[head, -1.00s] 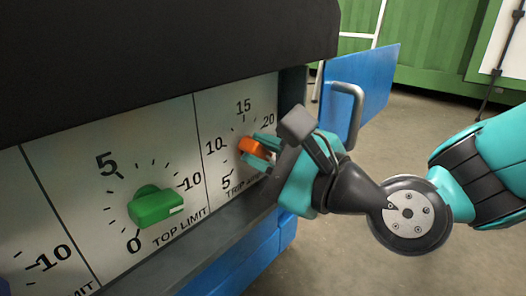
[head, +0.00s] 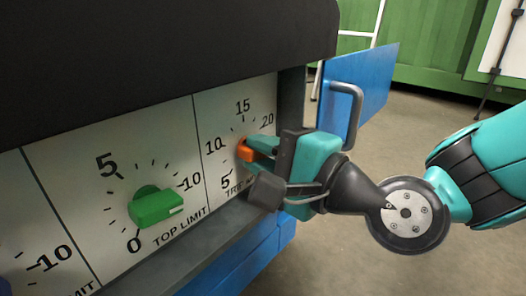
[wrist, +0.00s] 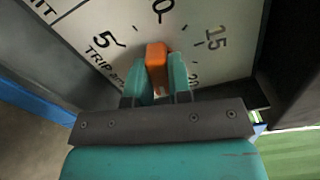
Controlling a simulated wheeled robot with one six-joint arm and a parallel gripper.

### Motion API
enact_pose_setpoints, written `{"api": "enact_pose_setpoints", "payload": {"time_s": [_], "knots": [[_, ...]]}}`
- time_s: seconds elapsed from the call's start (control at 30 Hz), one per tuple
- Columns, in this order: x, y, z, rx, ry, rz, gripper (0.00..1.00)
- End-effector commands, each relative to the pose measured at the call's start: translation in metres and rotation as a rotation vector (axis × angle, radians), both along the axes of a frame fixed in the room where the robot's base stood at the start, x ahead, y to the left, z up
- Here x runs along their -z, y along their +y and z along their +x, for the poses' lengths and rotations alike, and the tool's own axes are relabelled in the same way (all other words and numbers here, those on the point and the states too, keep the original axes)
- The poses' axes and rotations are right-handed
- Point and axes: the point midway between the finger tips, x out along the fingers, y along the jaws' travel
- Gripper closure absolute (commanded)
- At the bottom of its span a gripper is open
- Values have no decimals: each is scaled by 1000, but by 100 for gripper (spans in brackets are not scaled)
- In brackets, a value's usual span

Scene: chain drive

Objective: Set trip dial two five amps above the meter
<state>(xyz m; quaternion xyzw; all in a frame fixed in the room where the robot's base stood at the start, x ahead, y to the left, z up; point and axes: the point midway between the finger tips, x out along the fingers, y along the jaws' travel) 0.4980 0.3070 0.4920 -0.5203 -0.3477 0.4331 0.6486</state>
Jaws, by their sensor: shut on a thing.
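The orange trip dial (head: 245,150) sits on the right-hand panel, with a scale marked 5, 10, 15 and 20 around it. My gripper (head: 258,150) is shut on the dial's raised grip. In the wrist view the orange trip dial (wrist: 156,58) stands between the two teal fingers of my gripper (wrist: 160,78), and its far end lies toward the 10 mark. The fingers hide part of the dial and part of the "TRIP" lettering. No meter is recognizable in either view.
A green top limit dial (head: 156,207) is on the panel to the left. A dark hood (head: 150,60) overhangs the panel. A blue door (head: 365,85) with a grey handle (head: 352,105) stands open behind my gripper. Open floor lies to the right.

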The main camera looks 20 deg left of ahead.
Motion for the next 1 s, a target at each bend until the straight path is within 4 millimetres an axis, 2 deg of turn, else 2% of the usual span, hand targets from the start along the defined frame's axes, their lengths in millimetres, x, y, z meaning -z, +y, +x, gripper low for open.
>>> {"api": "enact_pose_setpoints", "payload": {"time_s": [1.0], "knots": [[2, 0, 0, -2, -891, -371, 100]]}}
